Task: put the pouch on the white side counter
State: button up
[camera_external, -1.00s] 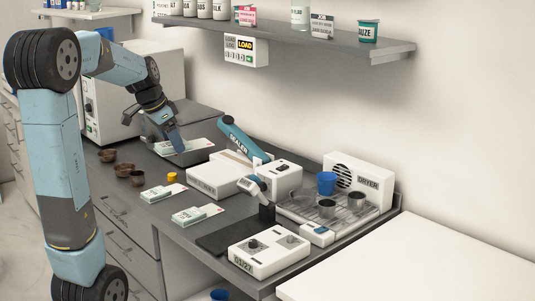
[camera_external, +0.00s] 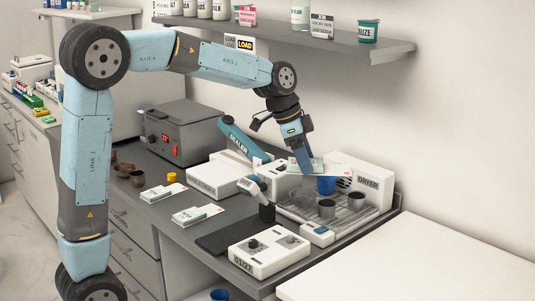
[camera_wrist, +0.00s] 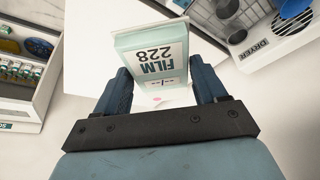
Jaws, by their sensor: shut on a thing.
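The pouch (camera_external: 305,167), a white packet with a pale green block on it, is held up by my gripper (camera_external: 306,168) in the external view. The white side counter (camera_external: 420,255) is at the lower right of the external view. Its visible top is bare, and my gripper is behind and to the left of it.
A white device (camera_external: 268,252) sits at the grey bench's front. Other packets (camera_external: 197,214) lie to its left. A shelf (camera_external: 300,36) overhangs the bench.

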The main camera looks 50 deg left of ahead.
jog(key=s+d+m+g, duration=0.1)
jog(key=d+m, duration=0.1)
jog(key=d, duration=1)
jog(key=s+d+m+g, duration=0.1)
jog(key=s+d+m, duration=0.1)
jog(key=d, duration=1)
send_over(418, 284)
jog(key=a, duration=0.1)
jog(key=shift+h, duration=0.4)
jog(key=f, duration=2.1)
jog(key=shift+s+a+f, duration=0.1)
jog(key=shift+s+f, duration=0.15)
jog(key=shift+s, duration=0.1)
jog(key=shift+f, duration=1.6)
jog(key=shift+f, duration=0.15)
